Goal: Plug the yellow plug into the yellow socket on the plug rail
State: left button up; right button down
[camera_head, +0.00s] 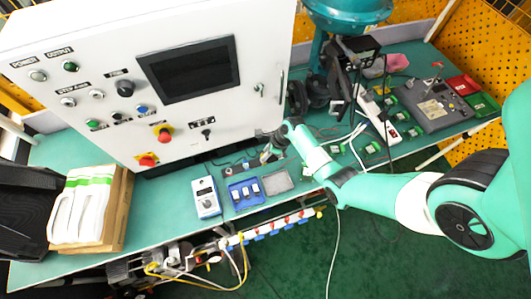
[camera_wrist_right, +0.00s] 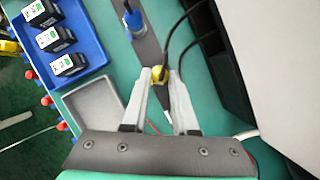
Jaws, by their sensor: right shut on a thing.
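The yellow plug (camera_wrist_right: 158,74) is between the fingertips of my right gripper (camera_wrist_right: 162,78) in the right wrist view, with a black cable running up from it. The gripper is shut on it, over a dark grey strip (camera_wrist_right: 149,48) that looks like the plug rail. A blue plug or socket (camera_wrist_right: 134,21) is on the strip farther up. I cannot make out the yellow socket, nor whether the plug touches the strip. In the head view my right gripper (camera_head: 271,137) is low in front of the white control cabinet. My left gripper is not in view.
A blue tray (camera_head: 244,190) with several small black-and-white modules and an empty grey tray (camera_head: 277,181) lie close by. The white cabinet (camera_head: 200,100) rises behind. Loose cables (camera_head: 345,135) lie to the right.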

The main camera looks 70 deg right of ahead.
jog(key=shift+s+f, duration=0.1)
jog(key=shift+f, duration=0.05)
jog(key=shift+c, duration=1.4)
grip_release()
jog(key=p+v, duration=0.7)
jog(key=p, duration=0.1)
jog(key=shift+p, duration=0.35)
